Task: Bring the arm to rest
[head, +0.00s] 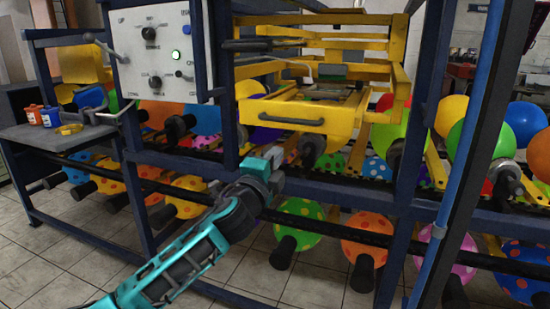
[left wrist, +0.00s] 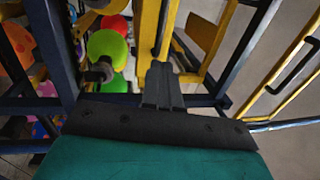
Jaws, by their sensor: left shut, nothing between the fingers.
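My teal left arm reaches in from the lower left in the head view. Its left gripper (head: 276,168) is in front of the machine's dark blue frame, below the yellow drawer-like tray (head: 290,116). In the left wrist view the left gripper's dark fingers (left wrist: 162,84) are together, with nothing between them. Yellow bars and blue frame posts show beyond the fingertips. I cannot tell whether the fingers touch the frame. My right gripper is in neither view.
A control panel (head: 154,50) with knobs and a lit green button stands at the upper left. A side table (head: 60,136) holds small blue and orange containers. Balloons on dark holders, such as an orange one (head: 364,236), line the rails. Tiled floor (head: 50,262) is open at the lower left.

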